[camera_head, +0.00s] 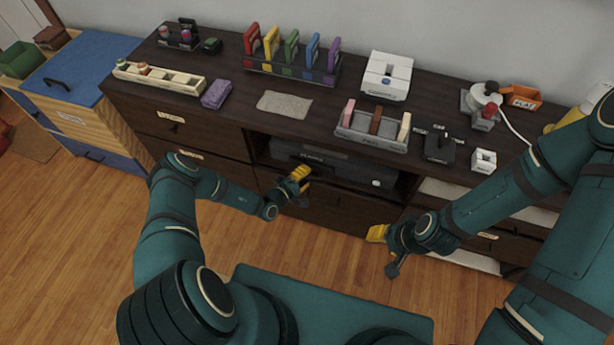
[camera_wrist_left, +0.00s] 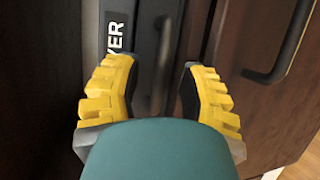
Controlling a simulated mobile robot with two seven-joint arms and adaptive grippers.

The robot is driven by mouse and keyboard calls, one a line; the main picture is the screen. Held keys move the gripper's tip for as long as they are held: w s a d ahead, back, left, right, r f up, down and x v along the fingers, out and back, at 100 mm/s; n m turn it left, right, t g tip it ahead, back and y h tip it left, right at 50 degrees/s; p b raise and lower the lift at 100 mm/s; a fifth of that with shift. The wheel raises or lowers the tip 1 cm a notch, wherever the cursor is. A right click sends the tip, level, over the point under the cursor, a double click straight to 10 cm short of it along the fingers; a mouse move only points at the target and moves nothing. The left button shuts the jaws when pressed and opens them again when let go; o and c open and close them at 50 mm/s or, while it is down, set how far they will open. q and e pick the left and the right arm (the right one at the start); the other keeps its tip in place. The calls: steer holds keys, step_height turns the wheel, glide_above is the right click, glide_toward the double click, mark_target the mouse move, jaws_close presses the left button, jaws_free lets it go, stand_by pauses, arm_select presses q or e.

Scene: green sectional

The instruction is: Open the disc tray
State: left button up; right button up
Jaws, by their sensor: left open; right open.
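The dark disc player (camera_head: 357,174) sits in the open middle bay of the brown cabinet. In the left wrist view, a black front panel (camera_wrist_left: 117,15) carries white letters ending in "YER". A dark bar handle (camera_wrist_left: 165,45) shows between the yellow fingers there; whether they touch it I cannot tell. My left gripper (camera_head: 299,179) is at the left part of the player's front, its fingers open and partly covering the front. No drawn-out disc tray is visible. My right gripper (camera_head: 384,245) is open and empty, in front of the lower drawers, away from the player.
Coloured cases in a rack (camera_head: 290,72), a white device (camera_head: 387,75), a tray of blocks (camera_head: 372,130) and a small black joystick (camera_head: 440,146) stand on the cabinet top. A drawer handle (camera_wrist_left: 290,40) lies right of the fingers. Wooden floor in front is clear.

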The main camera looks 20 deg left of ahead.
arm_select(q)
steer(key=shift+w+d+f, duration=0.1)
steer(key=shift+w+d, duration=0.2)
steer(key=shift+w, duration=0.2)
jaws_close()
steer(key=shift+s+a, duration=0.1)
